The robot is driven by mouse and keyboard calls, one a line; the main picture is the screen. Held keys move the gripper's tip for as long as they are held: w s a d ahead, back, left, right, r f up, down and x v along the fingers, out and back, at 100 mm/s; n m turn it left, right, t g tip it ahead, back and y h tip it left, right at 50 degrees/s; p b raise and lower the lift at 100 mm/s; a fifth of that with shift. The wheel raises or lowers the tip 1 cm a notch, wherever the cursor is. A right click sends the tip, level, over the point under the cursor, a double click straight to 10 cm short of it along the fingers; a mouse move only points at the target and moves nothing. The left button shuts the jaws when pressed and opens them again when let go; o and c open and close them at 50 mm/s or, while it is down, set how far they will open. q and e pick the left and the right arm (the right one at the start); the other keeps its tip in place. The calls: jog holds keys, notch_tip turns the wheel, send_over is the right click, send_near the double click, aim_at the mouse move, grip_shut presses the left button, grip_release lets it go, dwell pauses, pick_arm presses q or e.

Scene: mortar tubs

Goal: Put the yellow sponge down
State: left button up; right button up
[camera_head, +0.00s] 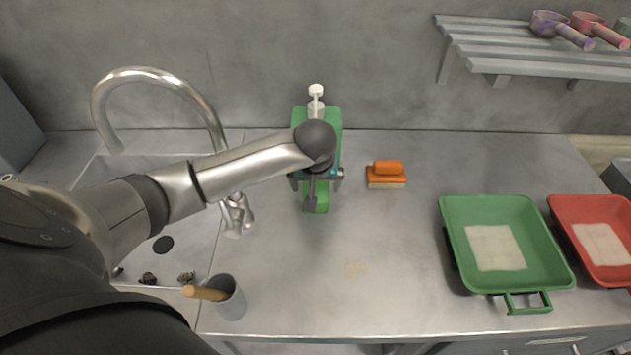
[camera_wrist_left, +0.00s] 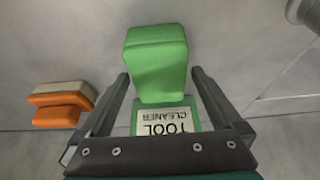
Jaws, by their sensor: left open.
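I see no plainly yellow sponge in either view. My left gripper (camera_head: 312,196) hangs over the counter in front of the tap's right side, open. In the left wrist view, its two fingers (camera_wrist_left: 159,78) stand apart on either side of a plain green block (camera_wrist_left: 156,60), with gaps to both fingers. Below the block in that view is a green item with a label reading TOOL CLEANER. An orange-handled block with a tan base (camera_head: 386,182) rests on the counter right of the gripper; it also shows in the left wrist view (camera_wrist_left: 60,105). My right gripper is not in view.
A green tub (camera_head: 455,212) and a red tub (camera_head: 568,215) stand at the right. A white pump top (camera_head: 316,92) rises behind my gripper. A grey cup (camera_head: 231,303) stands front left, near the sink and curved tap (camera_head: 150,75). The counter's front middle is mostly clear.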

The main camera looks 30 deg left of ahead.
pick_arm(q)
jog(key=shift+r, duration=0.2)
jog(key=p+v, duration=0.1)
jog(key=v, duration=1.1)
jog(key=shift+p, duration=0.4)
jog(key=shift+w, duration=0.1)
